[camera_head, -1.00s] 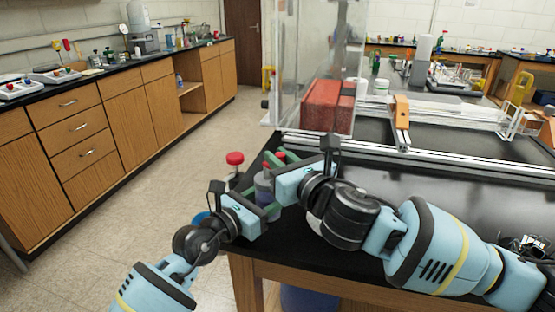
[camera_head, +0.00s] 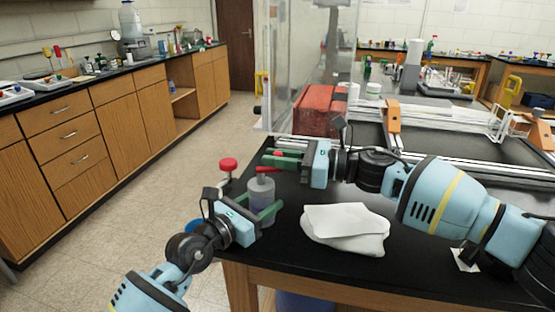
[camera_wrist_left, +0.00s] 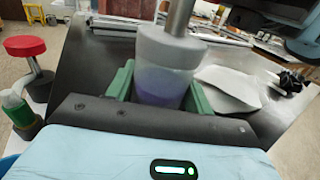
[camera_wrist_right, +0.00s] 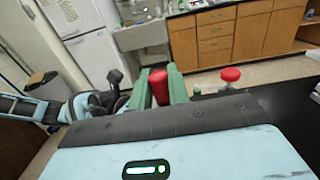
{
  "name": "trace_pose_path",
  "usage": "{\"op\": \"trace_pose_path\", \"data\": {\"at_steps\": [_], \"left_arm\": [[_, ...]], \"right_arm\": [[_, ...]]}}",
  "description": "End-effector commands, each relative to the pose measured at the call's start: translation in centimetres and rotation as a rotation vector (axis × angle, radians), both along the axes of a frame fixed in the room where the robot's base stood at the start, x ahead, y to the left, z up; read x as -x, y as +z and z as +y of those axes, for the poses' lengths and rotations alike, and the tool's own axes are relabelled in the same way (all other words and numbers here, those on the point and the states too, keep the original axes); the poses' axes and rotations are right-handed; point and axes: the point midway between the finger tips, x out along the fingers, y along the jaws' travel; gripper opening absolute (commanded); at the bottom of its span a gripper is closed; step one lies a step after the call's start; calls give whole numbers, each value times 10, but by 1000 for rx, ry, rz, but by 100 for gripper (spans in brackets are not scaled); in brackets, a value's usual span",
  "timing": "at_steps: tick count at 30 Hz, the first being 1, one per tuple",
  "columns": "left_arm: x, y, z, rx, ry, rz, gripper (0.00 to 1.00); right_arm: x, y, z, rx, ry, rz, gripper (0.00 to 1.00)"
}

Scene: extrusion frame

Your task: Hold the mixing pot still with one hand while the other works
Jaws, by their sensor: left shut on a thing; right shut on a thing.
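The mixing pot (camera_head: 261,186) is a translucent grey vessel with purple contents at the black table's left edge. It also shows in the left wrist view (camera_wrist_left: 165,75), where a grey shaft (camera_wrist_left: 181,16) rises from its top. My left gripper (camera_head: 258,207) is shut around the pot's sides, one green finger on each side. My right gripper (camera_head: 272,157) is above the pot, shut on a red handle (camera_wrist_right: 158,86). Whether the handle and shaft are one piece is not clear. The pot's base is partly hidden by my left gripper.
A white folded bag or cloth (camera_head: 345,228) lies right of the pot. A red-topped stand (camera_head: 229,164) is just left of it. A red block (camera_head: 318,107), a clear panel and an extrusion frame (camera_head: 420,158) stand behind.

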Motion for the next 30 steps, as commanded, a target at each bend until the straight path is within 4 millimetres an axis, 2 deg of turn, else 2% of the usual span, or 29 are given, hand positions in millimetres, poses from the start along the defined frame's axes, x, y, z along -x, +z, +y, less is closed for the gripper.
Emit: {"op": "trace_pose_path", "data": {"at_steps": [15, 30], "left_arm": [[1, -2, -1, -7, -2, 0, 26], [1, -3, 0, -8, -1, 2, 26]], "right_arm": [[-11, 3, 1, -2, 226, -6, 0], [-11, 2, 1, -3, 306, -1, 0]]}}
